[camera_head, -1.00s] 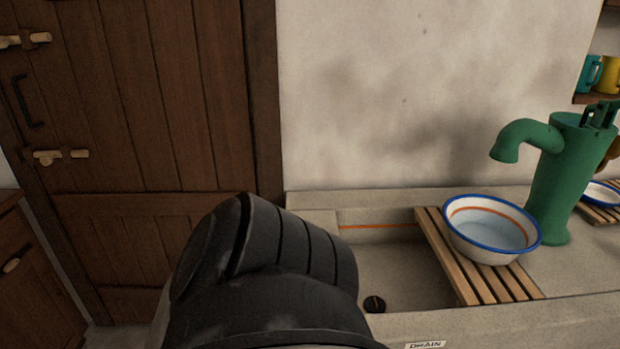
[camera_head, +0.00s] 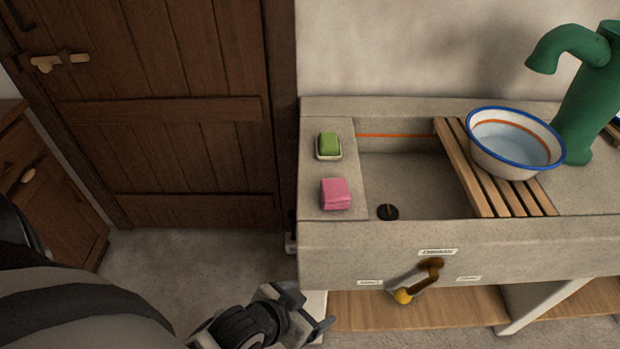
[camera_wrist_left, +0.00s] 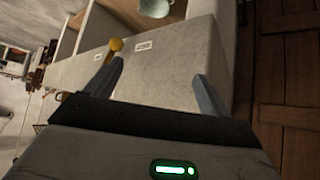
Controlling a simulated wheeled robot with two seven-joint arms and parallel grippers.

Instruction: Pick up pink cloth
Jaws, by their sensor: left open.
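The pink cloth (camera_head: 335,193) is a small folded stack. In the head view it lies on the left ledge of the stone sink (camera_head: 400,240), near the front edge. My left gripper (camera_head: 308,308) is open and empty, below and in front of the sink's left front corner. It is apart from the cloth. In the left wrist view the open fingers (camera_wrist_left: 160,85) face the pale stone front, and I cannot make out the cloth there. My right gripper is not in view.
Green soap in a dish (camera_head: 329,146) sits just behind the cloth. A wooden slatted rack (camera_head: 482,180) bears a white, blue-rimmed bowl (camera_head: 515,143). A green pump (camera_head: 590,110) stands at right. A yellow-ended handle (camera_head: 418,282) sticks out from the sink front.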

